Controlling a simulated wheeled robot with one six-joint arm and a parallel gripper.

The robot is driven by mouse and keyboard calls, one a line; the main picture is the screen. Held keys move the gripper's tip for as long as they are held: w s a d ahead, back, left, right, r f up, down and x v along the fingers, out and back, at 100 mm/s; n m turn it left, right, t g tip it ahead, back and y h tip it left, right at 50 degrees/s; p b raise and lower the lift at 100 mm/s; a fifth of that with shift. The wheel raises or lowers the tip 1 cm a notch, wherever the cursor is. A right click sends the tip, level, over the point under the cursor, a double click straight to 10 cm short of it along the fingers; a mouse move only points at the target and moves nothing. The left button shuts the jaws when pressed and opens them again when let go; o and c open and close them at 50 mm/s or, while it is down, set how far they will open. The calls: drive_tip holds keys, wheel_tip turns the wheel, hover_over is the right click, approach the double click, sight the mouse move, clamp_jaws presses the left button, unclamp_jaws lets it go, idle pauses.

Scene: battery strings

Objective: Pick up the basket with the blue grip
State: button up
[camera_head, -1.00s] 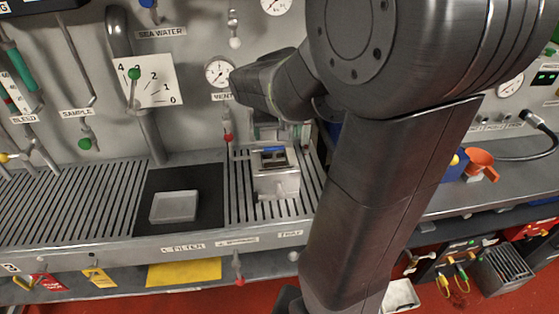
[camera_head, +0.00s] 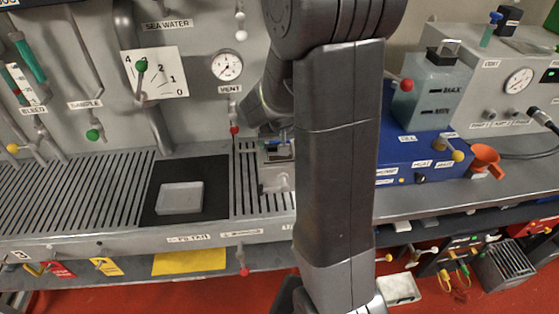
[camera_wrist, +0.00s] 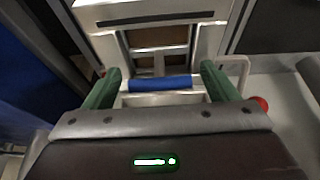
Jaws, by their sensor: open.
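The basket (camera_head: 276,172) stands on the slatted bench top in the head view, partly hidden behind my arm. Its blue grip (camera_head: 279,141) shows at its top. In the wrist view the blue grip (camera_wrist: 160,84) is a short horizontal bar on a pale wire handle, with the basket's pale metal body (camera_wrist: 105,40) beyond it. My gripper (camera_wrist: 161,72) is open, its green fingers on either side of the blue grip, with small gaps apparent. I cannot tell whether the grip lies at the same depth as the fingertips.
A pale tray (camera_head: 180,198) sits on a black plate left of the basket. A red-knobbed valve (camera_head: 234,130) is close to the basket.

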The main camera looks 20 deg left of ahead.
drive_tip(key=shift+f, duration=0.1)
drive_tip(key=c, duration=1.5)
